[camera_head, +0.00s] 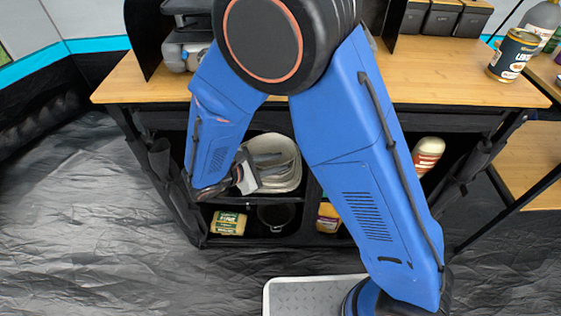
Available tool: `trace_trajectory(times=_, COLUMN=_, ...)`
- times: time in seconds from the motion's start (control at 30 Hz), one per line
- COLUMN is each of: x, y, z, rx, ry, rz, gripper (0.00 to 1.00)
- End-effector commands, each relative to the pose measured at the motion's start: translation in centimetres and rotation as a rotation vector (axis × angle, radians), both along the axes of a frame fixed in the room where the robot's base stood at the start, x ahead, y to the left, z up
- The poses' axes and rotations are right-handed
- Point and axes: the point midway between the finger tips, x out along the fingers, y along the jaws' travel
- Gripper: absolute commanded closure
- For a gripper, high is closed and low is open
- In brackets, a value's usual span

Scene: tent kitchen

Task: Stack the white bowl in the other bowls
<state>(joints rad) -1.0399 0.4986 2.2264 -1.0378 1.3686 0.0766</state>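Cream-white bowls (292,177) stand on the upper shelf inside the open black cabinet under the wooden counter. Several rims seem to lie close together, and I cannot tell where one bowl ends and the other begins. My gripper (266,168) is at the left side of these bowls, reaching in from the left, with grey parts over or inside the bowl opening. My blue arm hides part of the cabinet around it. The fingertips are small and blend with the bowls, so I cannot tell whether the gripper is open or holds a rim.
A dark pot (276,214) and a yellow-green package (228,223) sit on the lower shelf, with another package (328,217) to the right. A white-and-red container (428,155) stands in the right compartment. The wooden counter (450,80) overhangs the shelves. A can (514,55) stands at its right end.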

Motion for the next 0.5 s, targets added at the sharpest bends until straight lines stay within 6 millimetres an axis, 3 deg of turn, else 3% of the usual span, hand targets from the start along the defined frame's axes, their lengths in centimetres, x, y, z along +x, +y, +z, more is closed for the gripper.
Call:
trace_trajectory(times=0.3, x=-3.3, y=4.7, z=2.4, rx=0.003, ry=-0.001, rz=0.002, gripper=0.75)
trace_trajectory(times=0.5, x=-4.7, y=6.6, z=3.4, rx=0.002, ry=-0.001, rz=0.002, gripper=0.75)
